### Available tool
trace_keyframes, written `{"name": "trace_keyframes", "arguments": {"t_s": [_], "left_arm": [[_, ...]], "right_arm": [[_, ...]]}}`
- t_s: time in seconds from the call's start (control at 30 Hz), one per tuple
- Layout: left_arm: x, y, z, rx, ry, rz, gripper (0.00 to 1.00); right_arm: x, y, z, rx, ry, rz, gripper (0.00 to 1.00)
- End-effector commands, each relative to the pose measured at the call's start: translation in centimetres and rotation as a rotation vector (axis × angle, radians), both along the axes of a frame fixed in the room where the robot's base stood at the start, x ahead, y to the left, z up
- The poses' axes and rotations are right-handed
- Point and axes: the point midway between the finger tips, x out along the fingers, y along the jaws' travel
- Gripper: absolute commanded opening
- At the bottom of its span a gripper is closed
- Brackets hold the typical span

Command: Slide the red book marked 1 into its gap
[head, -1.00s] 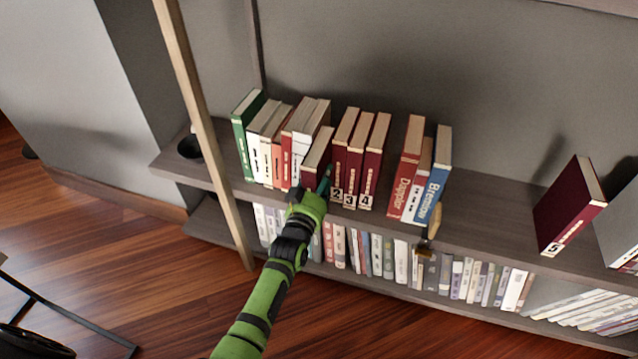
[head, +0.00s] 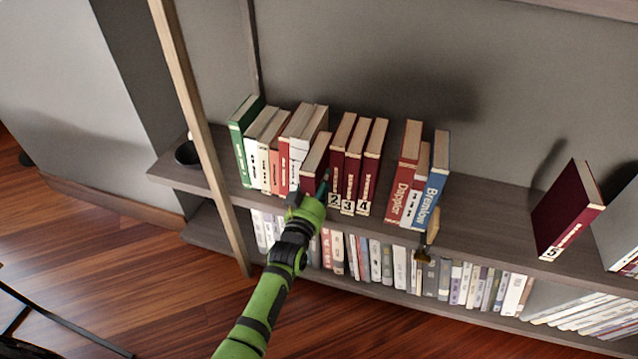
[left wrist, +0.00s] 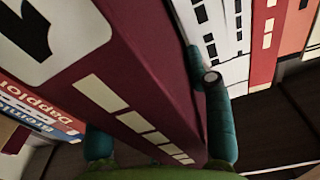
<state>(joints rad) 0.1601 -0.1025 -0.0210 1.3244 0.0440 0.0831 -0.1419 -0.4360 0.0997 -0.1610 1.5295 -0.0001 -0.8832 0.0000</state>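The dark red book marked 1 (head: 314,158) stands between a white book and the dark red book marked 2 (head: 340,152). Its front sticks out past its neighbours toward me. In the left wrist view its spine (left wrist: 125,85) fills the middle, with the label 1 at upper left. My left gripper (head: 310,190) is at the front of this book. In the left wrist view its teal fingers (left wrist: 158,132) lie on either side of the spine, shut on the book. The left fingertip is hidden behind the book. My right gripper is not in view.
Books marked 3 (head: 354,160) and 4 (head: 371,165) stand right of book 2. A brush-like object (head: 429,235) is at the shelf's front edge. Book 5 (head: 565,215) stands far right, with bare shelf (head: 490,215) before it. A wooden post (head: 190,100) rises at left.

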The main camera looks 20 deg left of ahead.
Motion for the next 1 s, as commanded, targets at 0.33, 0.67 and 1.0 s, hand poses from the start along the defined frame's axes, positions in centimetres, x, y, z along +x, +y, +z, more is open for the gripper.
{"name": "trace_keyframes", "arguments": {"t_s": [0.33, 0.67, 1.0], "left_arm": [[0.0, 0.0, 0.1, 0.000, -0.002, 0.000, 0.78], [-2.3, 0.1, -0.4, 0.000, 0.007, 0.000, 0.78], [-9.2, 0.3, -0.1, 0.001, 0.001, 0.000, 0.78]], "right_arm": [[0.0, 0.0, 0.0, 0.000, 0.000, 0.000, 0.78], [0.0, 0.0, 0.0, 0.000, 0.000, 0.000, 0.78], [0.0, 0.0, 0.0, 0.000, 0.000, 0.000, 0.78]]}}
